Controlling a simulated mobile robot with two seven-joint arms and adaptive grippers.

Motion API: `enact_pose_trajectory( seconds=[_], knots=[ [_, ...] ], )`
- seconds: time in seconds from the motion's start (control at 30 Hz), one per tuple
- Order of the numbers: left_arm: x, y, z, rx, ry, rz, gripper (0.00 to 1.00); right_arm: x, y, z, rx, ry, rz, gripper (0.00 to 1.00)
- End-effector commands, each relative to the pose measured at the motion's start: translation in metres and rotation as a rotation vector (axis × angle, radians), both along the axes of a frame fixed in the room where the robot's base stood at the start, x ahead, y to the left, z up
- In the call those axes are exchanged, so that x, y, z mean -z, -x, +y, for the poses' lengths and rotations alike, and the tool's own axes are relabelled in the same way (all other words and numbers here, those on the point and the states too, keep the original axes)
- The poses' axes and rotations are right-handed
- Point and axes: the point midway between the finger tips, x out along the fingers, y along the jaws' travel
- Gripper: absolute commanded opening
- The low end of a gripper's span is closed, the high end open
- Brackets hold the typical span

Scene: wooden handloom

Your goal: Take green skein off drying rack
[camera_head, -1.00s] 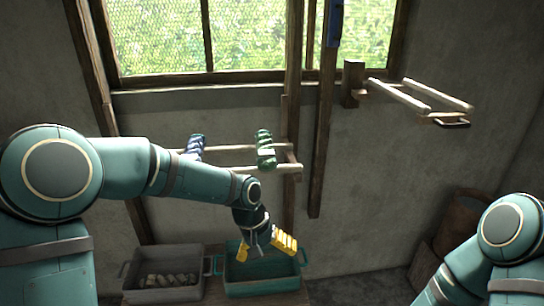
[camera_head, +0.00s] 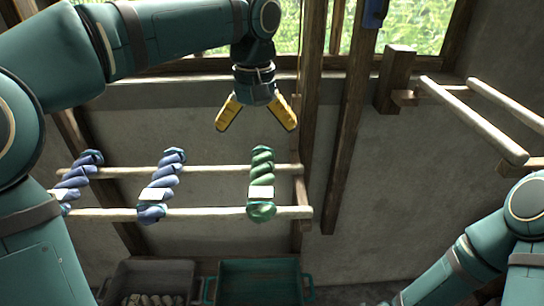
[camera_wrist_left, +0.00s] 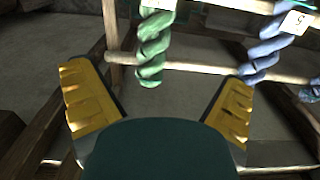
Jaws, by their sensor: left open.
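The green skein (camera_head: 262,172) is twisted, carries a white tag, and hangs across the two pale bars of the drying rack (camera_head: 215,171) near their right end. My left gripper (camera_head: 256,122) is open and empty, pointing down, just above the green skein in the head view. In the left wrist view the green skein (camera_wrist_left: 152,62) shows between and beyond the open yellow fingers (camera_wrist_left: 160,105), apart from them. My right arm shows at the lower right of the head view, but its gripper is out of frame.
Two blue skeins (camera_head: 163,183) (camera_head: 78,178) hang on the rack to the left. A green crate (camera_head: 258,268) and a grey crate (camera_head: 152,275) with pale pieces stand below. An empty rack (camera_head: 480,122) juts from the wall at right. A wooden post (camera_head: 352,130) stands right of the skein.

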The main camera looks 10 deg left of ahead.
Motion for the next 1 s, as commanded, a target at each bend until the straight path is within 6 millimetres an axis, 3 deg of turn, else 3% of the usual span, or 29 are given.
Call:
enact_pose_trajectory(
  seconds=[0.17,0.6,0.87,1.0],
  knots=[
    [0.006,0.000,0.000,0.001,-0.001,0.001,0.99,0.002,0.001,0.000,-0.001,0.000,0.003,0.00],
    [0.079,0.000,0.000,0.001,-0.001,0.001,0.99,0.022,0.008,0.001,-0.012,-0.004,0.017,0.00],
    [0.092,-0.002,-0.001,0.000,0.000,0.001,0.99,0.024,0.009,0.001,-0.015,-0.004,0.019,0.00],
    [0.108,-0.006,-0.004,0.002,0.001,0.002,0.99,0.030,0.010,0.002,-0.017,-0.005,0.022,0.00]
  ],
)
